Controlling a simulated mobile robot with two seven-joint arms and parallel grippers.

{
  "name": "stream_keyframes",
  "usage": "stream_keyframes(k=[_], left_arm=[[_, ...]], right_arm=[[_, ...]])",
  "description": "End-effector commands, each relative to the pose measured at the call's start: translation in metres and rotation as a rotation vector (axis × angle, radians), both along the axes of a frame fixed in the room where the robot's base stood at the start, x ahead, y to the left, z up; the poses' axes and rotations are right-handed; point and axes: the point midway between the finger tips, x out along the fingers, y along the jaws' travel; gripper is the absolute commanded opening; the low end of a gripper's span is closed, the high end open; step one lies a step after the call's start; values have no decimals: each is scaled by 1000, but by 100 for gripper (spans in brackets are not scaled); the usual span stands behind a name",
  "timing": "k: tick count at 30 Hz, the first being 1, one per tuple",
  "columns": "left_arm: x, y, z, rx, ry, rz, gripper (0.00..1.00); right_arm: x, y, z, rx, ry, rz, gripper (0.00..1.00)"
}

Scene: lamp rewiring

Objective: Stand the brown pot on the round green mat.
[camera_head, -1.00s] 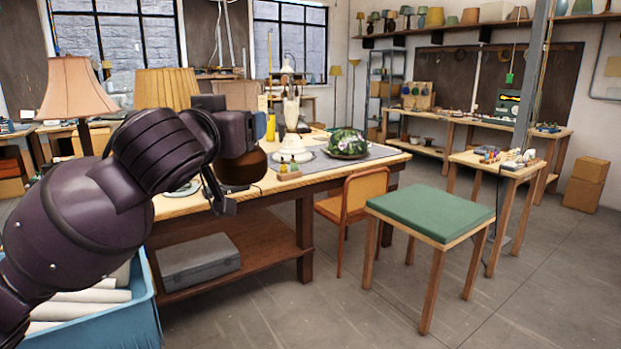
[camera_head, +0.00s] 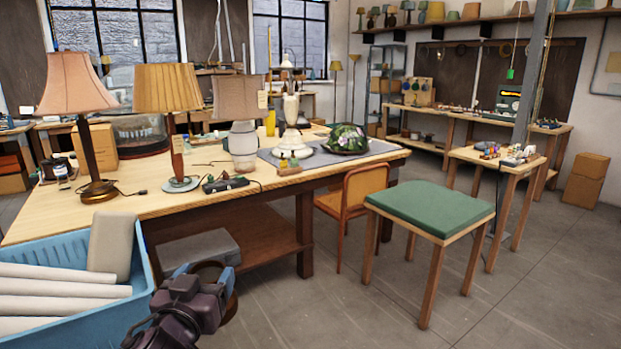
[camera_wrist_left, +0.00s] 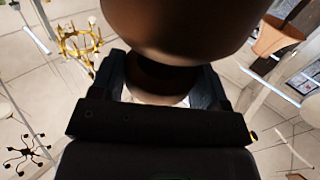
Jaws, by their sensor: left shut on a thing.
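The brown pot is large in the left wrist view (camera_wrist_left: 185,28), with its rounded body at the top and a narrower part between the fingers. My left gripper (camera_wrist_left: 160,82) is shut on that narrower part. In the head view the left gripper (camera_head: 206,278) is low at the bottom, in front of the workbench. Only a brown edge of the pot (camera_head: 231,305) shows beside it; the rest is hidden by the gripper and arm. My right gripper is not in view.
The workbench (camera_head: 125,205) carries several lamps; one stands on a round grey-green disc (camera_head: 181,184). A blue crate (camera_head: 142,290) with white rolls is at the left. A green-topped stool (camera_head: 430,208) and a chair (camera_head: 367,190) stand right. Floor at the lower right is clear.

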Motion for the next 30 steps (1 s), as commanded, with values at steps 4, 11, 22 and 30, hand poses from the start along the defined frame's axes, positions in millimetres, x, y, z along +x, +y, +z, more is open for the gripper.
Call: stream_keyframes(k=[4,11,22,30], left_arm=[[-16,10,-40,-3,7,27,19],[-41,23,-90,-4,5,62,19],[-59,31,-119,-5,1,81,19],[-59,30,-120,-8,6,79,19]], right_arm=[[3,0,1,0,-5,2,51],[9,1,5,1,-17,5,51],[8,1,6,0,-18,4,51],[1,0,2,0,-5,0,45]])
